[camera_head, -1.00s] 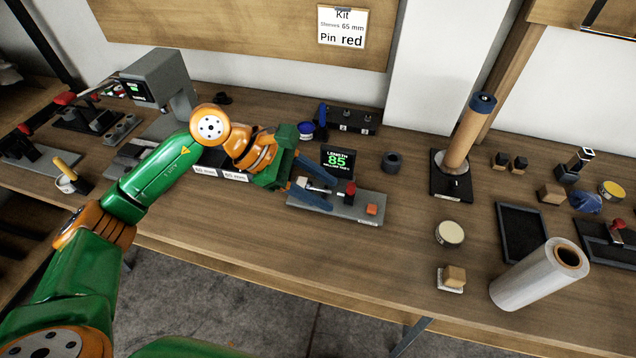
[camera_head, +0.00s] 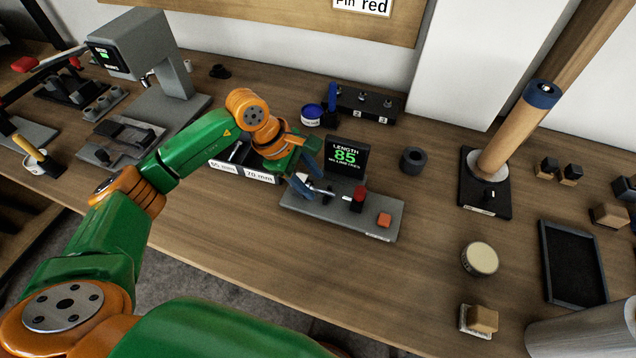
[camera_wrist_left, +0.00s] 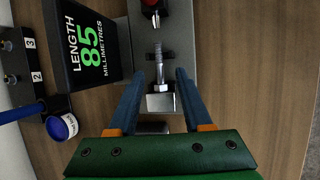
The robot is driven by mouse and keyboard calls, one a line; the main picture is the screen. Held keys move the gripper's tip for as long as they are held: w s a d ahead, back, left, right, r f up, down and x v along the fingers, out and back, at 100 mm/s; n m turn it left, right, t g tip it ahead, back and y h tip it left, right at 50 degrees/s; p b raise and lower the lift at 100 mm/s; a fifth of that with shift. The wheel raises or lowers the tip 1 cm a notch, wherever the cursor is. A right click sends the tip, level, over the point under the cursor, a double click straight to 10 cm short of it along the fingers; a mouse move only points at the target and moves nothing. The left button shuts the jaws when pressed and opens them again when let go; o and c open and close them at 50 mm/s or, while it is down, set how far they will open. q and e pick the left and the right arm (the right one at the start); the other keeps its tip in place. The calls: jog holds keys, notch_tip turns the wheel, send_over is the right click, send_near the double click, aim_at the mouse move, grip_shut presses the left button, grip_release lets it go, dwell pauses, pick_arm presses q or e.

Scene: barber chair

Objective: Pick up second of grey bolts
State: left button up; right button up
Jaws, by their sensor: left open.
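A grey bolt (camera_head: 322,190) lies flat on the grey length gauge (camera_head: 285,197), whose screen reads 85 millimetres. My right gripper is out of view.
The screen (camera_head: 347,157) stands behind. A numbered rack (camera_head: 365,103), blue cup (camera_head: 312,114) and dark ring (camera_head: 412,160) are farther back. Bare table lies in front.

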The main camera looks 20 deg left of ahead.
pick_arm(q)
jog(key=shift+x, duration=0.95)
grip_shut()
jog(key=shift+r, duration=0.1)
